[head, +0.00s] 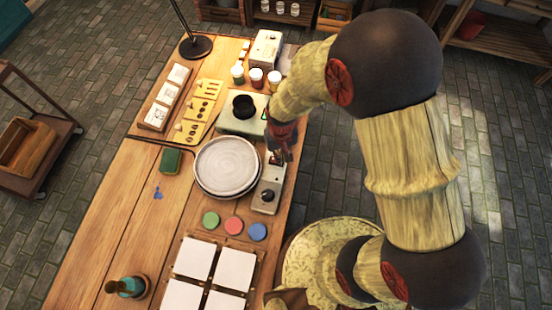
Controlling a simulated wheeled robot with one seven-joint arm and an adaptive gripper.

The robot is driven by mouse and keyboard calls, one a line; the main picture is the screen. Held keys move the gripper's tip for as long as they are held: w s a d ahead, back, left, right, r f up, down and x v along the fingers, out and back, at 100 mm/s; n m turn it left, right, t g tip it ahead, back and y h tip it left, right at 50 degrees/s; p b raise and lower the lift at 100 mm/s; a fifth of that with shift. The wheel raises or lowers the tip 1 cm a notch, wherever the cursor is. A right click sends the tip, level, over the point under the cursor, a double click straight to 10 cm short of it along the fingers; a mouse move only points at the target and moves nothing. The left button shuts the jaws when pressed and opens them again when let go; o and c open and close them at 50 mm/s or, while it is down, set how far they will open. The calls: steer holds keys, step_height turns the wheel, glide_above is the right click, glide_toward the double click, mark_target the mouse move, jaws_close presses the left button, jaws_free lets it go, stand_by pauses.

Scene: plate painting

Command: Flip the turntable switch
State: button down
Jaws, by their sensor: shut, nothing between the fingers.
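The turntable (227,166), a pale grey round disc, lies flat on the wooden table. A small grey control box (262,201) with a dark round knob (268,196) stands just right of it. My gripper (280,158) is shut and empty, pointing down at the far end of this box. The gripper covers part of the box's far end, so I cannot tell whether it touches the switch there. The switch's position cannot be made out.
Green, red and blue paint discs (234,225) lie in front of the turntable, with white tiles (196,258) nearer. A pale green box with a dark round opening (229,118) stands behind it. Paint jars (256,77) stand farther back. The table's left front is mostly clear.

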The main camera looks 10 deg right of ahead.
steer(key=shift+r+p, duration=2.55)
steer(key=shift+r, duration=0.85)
